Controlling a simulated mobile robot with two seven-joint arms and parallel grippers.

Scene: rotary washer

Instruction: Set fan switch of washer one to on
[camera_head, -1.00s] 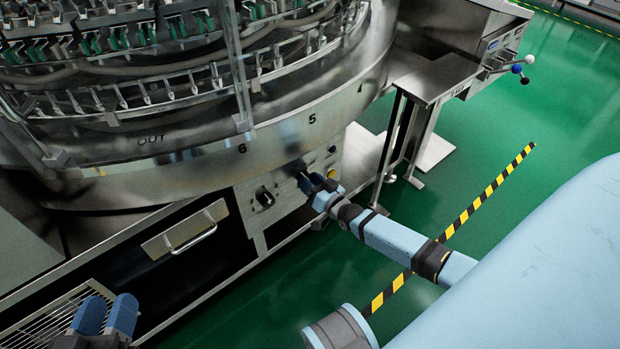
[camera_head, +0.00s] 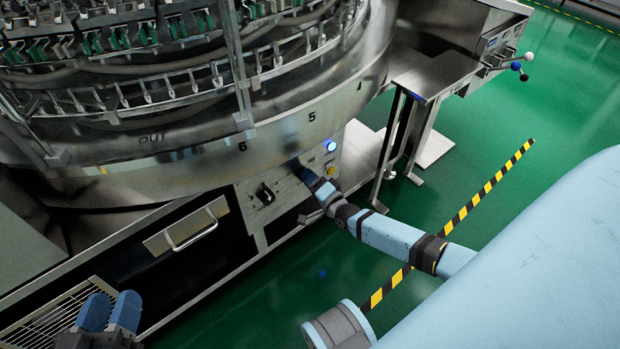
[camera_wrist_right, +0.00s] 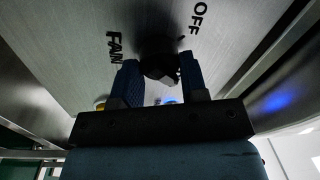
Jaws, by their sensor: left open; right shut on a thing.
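The washer (camera_head: 280,135) is a large round steel machine with a control panel (camera_head: 250,214) below its rim. My right gripper (camera_head: 306,170) is at the right part of this panel and hides the fan switch in the head view. In the right wrist view, my right gripper (camera_wrist_right: 160,85) is shut on the dark fan switch knob (camera_wrist_right: 160,66), between the labels FAN (camera_wrist_right: 115,46) and OFF (camera_wrist_right: 199,16). A white-blue lamp (camera_head: 331,146) glows on the panel, above a yellow button (camera_head: 331,170). My left gripper (camera_head: 108,312) is open and empty at the lower left.
Another black rotary switch (camera_head: 265,194) sits on the panel to the left of my right gripper. A drawer with a handle (camera_head: 190,232) is further left. A steel side table (camera_head: 437,76) stands to the right.

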